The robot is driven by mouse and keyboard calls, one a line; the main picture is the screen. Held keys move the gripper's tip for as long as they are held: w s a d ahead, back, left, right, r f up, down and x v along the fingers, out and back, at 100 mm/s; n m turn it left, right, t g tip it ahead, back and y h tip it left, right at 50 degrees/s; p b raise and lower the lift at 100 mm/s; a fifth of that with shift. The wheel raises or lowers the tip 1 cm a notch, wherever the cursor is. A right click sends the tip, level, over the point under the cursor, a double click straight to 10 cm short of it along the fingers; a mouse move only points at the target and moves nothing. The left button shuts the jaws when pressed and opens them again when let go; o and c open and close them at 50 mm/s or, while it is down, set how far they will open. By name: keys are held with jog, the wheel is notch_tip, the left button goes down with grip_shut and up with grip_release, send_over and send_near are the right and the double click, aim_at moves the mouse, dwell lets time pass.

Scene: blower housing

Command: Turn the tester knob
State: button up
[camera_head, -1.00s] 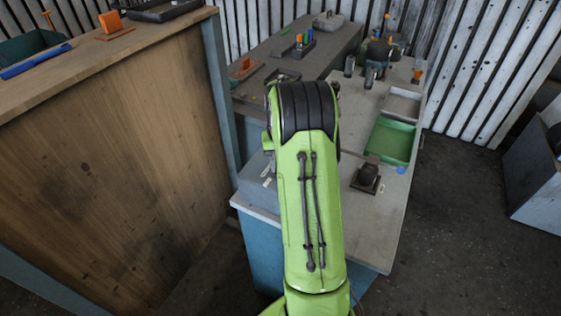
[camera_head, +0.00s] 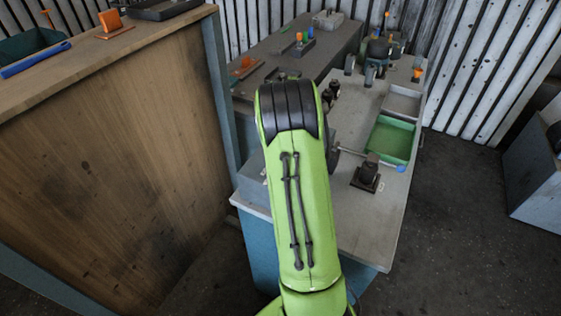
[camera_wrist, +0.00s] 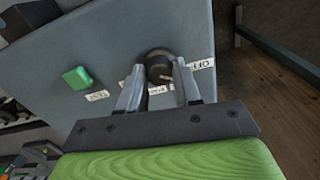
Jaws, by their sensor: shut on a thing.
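The tester is a grey box. In the wrist view its panel (camera_wrist: 115,45) fills the upper left and carries a dark round knob (camera_wrist: 157,60) and a green square button (camera_wrist: 76,78). A label reading OFF is right of the knob, one reading TEST is below the button, and another below the knob is partly hidden. My gripper (camera_wrist: 158,82) has one finger on each side of the knob and is shut on it. In the head view the tester (camera_head: 251,178) shows only in part, left of my green arm; the knob is hidden there.
The light bench (camera_head: 365,235) holds a green tray (camera_head: 391,140), a grey tray (camera_head: 402,101) and a small dark fixture (camera_head: 368,173), right of my arm. A tall wooden cabinet (camera_head: 110,150) stands on the left. The bench's front right is clear.

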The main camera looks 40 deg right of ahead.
jog(key=shift+n, duration=0.6)
jog(key=o, duration=1)
jog(key=shift+o, duration=0.2)
notch_tip(320, 180, up, 16)
jog(key=p, duration=0.2)
jog(key=shift+p, duration=0.3)
jog(key=shift+f, duration=0.1)
